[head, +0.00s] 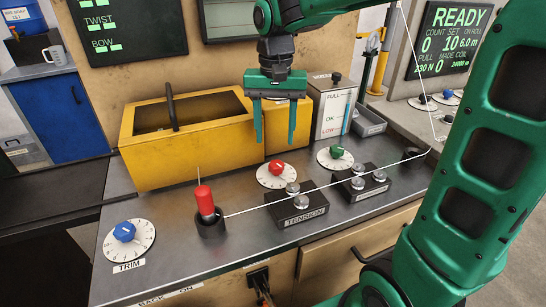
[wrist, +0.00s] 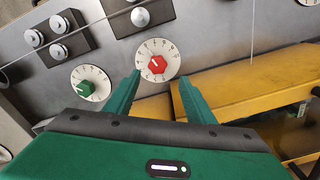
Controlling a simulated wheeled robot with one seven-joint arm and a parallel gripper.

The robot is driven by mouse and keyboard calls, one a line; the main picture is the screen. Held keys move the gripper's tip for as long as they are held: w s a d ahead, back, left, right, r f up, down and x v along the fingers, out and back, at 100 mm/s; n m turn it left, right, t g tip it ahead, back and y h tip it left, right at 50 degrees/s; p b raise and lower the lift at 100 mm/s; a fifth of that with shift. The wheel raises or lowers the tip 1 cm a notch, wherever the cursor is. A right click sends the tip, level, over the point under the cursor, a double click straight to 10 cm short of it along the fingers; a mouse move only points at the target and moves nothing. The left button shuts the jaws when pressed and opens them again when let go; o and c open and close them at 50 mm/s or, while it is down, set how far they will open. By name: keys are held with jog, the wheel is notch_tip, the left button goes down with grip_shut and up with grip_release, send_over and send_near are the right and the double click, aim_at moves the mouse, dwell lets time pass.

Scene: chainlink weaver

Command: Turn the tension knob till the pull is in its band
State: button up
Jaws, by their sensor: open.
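The red knob (head: 277,167) sits on a white numbered dial behind a black roller block (head: 300,210) labelled TENSION. In the wrist view the red knob (wrist: 157,65) lies just beyond and between my fingertips. My gripper (head: 274,140) is open and empty, pointing down above the red knob; it also shows in the wrist view (wrist: 160,75). A gap appears between fingertips and knob. The dark screen (head: 450,40) shows READY, with a pull reading that looks like 230 N. No pull band is readable there.
A green knob (head: 336,151) on its own dial and a second roller block (head: 362,183) stand to the right. A wire (head: 330,186) crosses the rollers. A red handle (head: 204,198) stands upright front left. Yellow bin (head: 150,160) is behind; blue TRIM knob (head: 124,231) is far left.

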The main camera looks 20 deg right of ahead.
aim_at(276, 163)
jog(key=f, duration=0.9)
jog(key=shift+d, duration=0.25)
jog(key=c, duration=1.1)
